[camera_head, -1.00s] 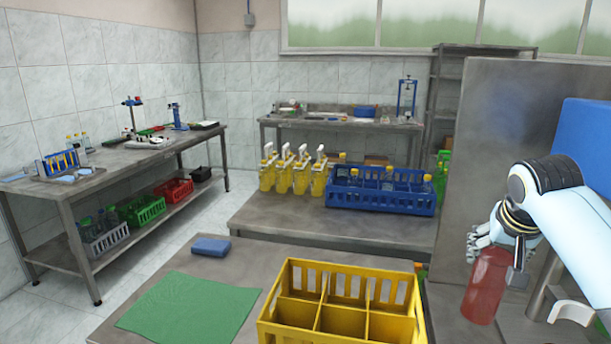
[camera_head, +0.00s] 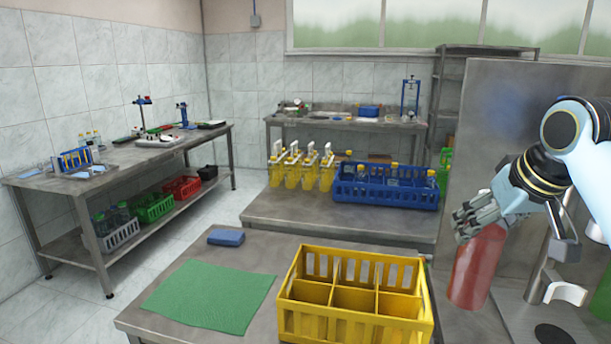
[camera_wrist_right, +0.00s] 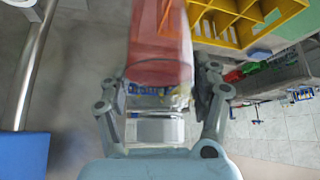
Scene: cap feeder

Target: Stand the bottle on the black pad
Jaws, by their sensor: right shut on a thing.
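The bottle (camera_head: 477,270) is a translucent red cylinder, slightly tilted in the head view. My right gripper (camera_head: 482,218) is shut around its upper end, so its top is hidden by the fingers. In the right wrist view the bottle (camera_wrist_right: 160,50) extends away between the two fingers of the right gripper (camera_wrist_right: 165,88). The black pad (camera_head: 556,337) is a dark round patch at the bottom edge of the head view, on the metal base at the right. The bottle is apart from it, to its upper left. My left gripper is not in view.
A yellow divided crate (camera_head: 355,315) stands left of the bottle, beside a green mat (camera_head: 212,298) and a blue block (camera_head: 226,237). A metal post (camera_head: 540,265) with a white curved part (camera_head: 566,293) rises right of the bottle, close to the pad. A metal panel (camera_head: 505,110) stands behind.

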